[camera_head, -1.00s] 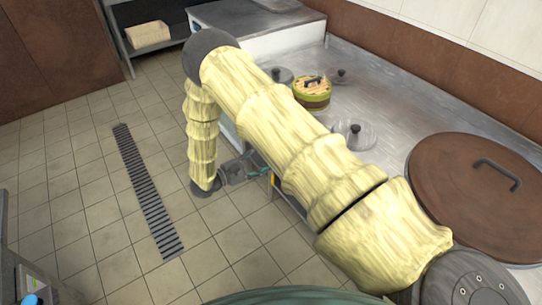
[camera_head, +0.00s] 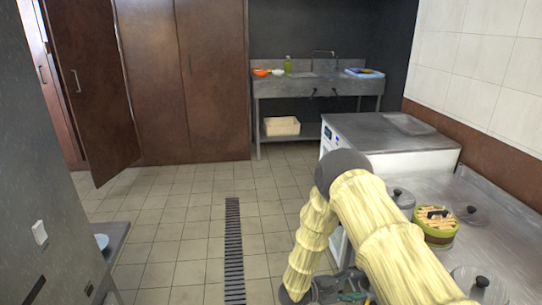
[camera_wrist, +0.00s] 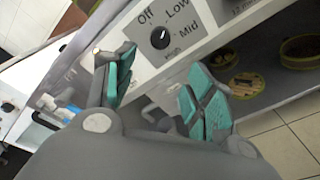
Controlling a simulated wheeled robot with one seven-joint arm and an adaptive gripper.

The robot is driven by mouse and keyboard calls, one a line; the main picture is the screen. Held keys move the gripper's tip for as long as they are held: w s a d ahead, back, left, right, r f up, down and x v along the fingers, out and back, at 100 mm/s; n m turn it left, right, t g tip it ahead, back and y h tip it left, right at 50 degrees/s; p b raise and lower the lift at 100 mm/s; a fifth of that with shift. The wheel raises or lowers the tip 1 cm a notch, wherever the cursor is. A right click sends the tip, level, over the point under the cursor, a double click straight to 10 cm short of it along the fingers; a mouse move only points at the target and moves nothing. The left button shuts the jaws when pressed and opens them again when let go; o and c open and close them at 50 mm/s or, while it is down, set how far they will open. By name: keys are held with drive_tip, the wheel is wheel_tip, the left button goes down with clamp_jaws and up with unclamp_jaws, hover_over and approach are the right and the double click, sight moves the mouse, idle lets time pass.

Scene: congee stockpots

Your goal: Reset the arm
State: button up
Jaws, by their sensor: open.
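My gripper (camera_wrist: 162,90) is open in the wrist view, its two teal-padded fingers spread apart with nothing between them. Beyond the fingers is a white appliance panel with a dark round knob (camera_wrist: 160,38) marked Off, Low and Mid. I cannot tell whether a finger touches the panel. In the head view my arm, in a pale yellow sleeve, bends down beside the steel counter (camera_head: 505,215). Only a little of my gripper (camera_head: 350,292) shows there, low at the bottom edge; the arm hides part of the counter front.
A green-sided round container (camera_head: 436,228) and several grey lids stand on the counter. A sink bench (camera_head: 315,88) and brown cabinets (camera_head: 212,80) are at the back. The tiled floor left of my arm is clear around a drain grate (camera_head: 234,240). A second knob (camera_wrist: 8,107) shows left.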

drive_tip(key=s+a+f+m+t+y+p, duration=0.35)
drive_tip(key=s+f+y, duration=0.7)
drive_tip(key=s, duration=0.35)
drive_tip(key=s+a+r+m+g+y+p, duration=0.1)
drive_tip(key=s+a+r+m+g+y, duration=0.1)
drive_tip(key=s, duration=1)
drive_tip(key=s+a+r+m+g+y+p, duration=0.1)
drive_tip(key=s+a+m+g+y, duration=0.2)
drive_tip(key=s, duration=1)
drive_tip(key=shift+a+r+m+g+y+p, duration=0.35)
drive_tip(key=shift+a+r+g+y, duration=0.1)
drive_tip(key=shift+y, duration=0.2)
